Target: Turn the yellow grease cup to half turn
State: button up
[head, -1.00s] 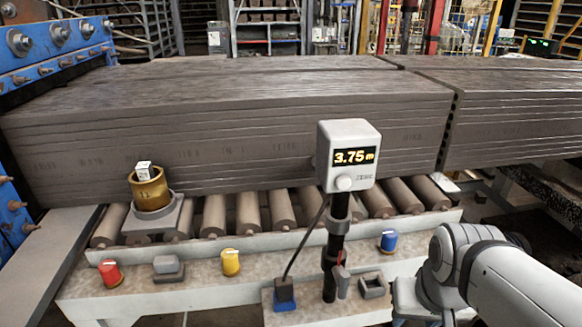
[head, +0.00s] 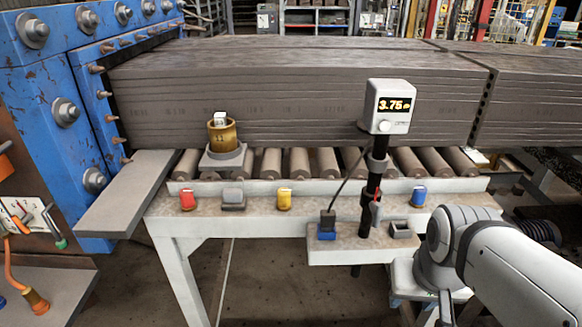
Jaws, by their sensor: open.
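The yellow grease cup (head: 284,199) is a small upright cap on the front ledge of the roller table (head: 330,191). It stands between a grey block-like fitting (head: 233,198) and the post of the display. Which way its grip is turned is too small to tell. My arm reaches in from the lower right, well apart from the yellow cup. My gripper cannot be made out in the head view.
A red cap (head: 187,200) and a blue cap (head: 418,197) share the ledge. A display (head: 389,106) reading 3.75 stands on a black post. A brass cup (head: 222,135) sits near the rollers. Blue machinery (head: 60,110) stands left. Floor is open before the table.

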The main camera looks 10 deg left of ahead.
aim_at(283, 195)
jog(key=u, duration=1.9)
jog(key=k, duration=0.7)
jog(key=z, duration=0.95)
jog(key=i, duration=1.05)
jog(key=u, duration=1.85)
